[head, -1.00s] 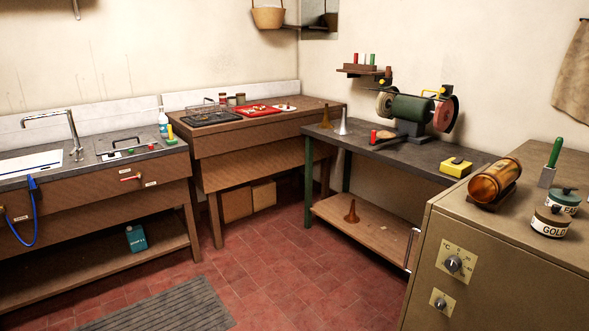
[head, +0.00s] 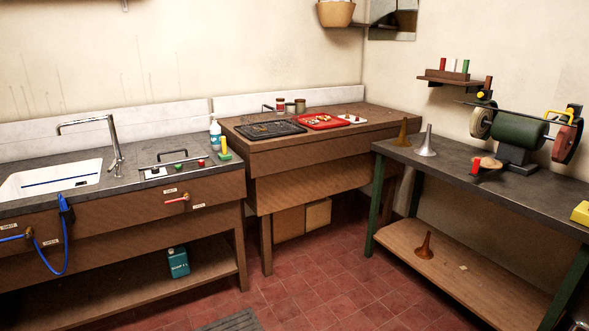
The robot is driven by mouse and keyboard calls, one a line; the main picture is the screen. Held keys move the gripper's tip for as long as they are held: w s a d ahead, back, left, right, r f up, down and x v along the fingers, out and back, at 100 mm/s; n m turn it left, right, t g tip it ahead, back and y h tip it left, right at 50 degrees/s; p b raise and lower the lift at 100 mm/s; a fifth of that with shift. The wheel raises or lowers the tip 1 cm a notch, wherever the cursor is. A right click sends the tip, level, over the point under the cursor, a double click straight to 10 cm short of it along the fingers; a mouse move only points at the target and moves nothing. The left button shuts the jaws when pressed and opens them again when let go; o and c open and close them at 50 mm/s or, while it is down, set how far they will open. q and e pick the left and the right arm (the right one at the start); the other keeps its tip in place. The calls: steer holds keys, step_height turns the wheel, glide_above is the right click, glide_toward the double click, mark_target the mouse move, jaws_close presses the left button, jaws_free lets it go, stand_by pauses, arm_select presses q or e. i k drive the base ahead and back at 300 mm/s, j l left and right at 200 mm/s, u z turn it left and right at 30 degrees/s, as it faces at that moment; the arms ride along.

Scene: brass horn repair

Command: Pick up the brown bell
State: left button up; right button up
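A brown bell (head: 403,133) stands upright, flared end down, at the left end of the dark bench top. A second brown bell (head: 425,247), more orange in tone, stands flared end down on the wooden lower shelf of the same bench. A silver bell (head: 427,143) stands on the bench top just right of the first brown bell. Neither of my grippers shows in the head view.
The dark bench (head: 455,165) carries a green bench grinder (head: 521,141). A wooden table (head: 245,135) with a black tray and a red tray (head: 323,122) stands left of it. A sink counter (head: 125,186) is further left. The red tiled floor (head: 320,285) is open in front.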

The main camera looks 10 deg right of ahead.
mark_target(425, 252)
steer(key=i+l+z, duration=0.15)
steer(key=i+z, duration=0.25)
steer(key=i, duration=0.2)
steer(key=i+z, duration=0.4)
steer(key=i, duration=0.2)
steer(key=i+j+z, duration=0.2)
steer(key=i+z, duration=0.2)
steer(key=i, duration=0.2)
